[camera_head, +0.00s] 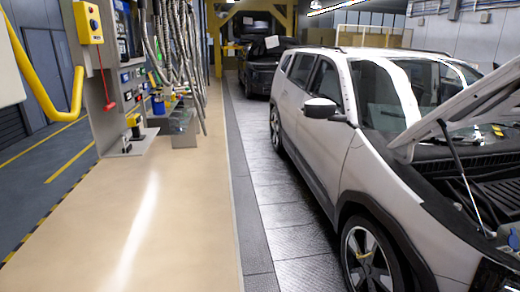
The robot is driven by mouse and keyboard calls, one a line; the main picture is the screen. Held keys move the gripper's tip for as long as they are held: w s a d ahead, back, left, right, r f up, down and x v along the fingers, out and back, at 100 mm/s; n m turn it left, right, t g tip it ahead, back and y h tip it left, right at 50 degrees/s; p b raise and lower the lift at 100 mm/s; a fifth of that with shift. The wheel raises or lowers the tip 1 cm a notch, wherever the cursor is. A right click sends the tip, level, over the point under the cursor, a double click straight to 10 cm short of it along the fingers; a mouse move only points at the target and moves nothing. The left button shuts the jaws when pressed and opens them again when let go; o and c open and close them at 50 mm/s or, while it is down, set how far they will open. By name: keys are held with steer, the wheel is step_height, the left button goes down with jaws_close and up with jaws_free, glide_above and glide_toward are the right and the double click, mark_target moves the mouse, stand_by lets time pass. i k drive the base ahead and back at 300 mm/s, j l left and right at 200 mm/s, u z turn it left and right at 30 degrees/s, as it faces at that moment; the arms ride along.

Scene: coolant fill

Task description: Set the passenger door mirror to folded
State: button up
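The door mirror (320,108) is on the near side of a white car (325,150), whose front faces toward me on the right. The mirror has a white cap with dark parts and sticks out from the front door, to the left in the picture. It looks extended, not lying flat against the window. The door below it is closed. My gripper is not in view, and nothing touches the mirror.
The hood (470,105) is raised over the open engine bay. A tan walkway (150,225) runs clear along the car's left. A tool station (105,85) with hanging hoses (170,45) stands beyond it. A dark car (262,70) is parked behind.

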mark_target(316, 109)
steer(key=i, duration=0.9)
steer(key=i+z, duration=0.1)
steer(key=i, duration=0.8)
steer(key=i+j, duration=0.15)
steer(key=i, duration=0.8)
steer(key=i+j+z, duration=0.1)
steer(key=i, duration=0.8)
steer(key=i+j+z, duration=0.1)
steer(key=i+z, duration=0.15)
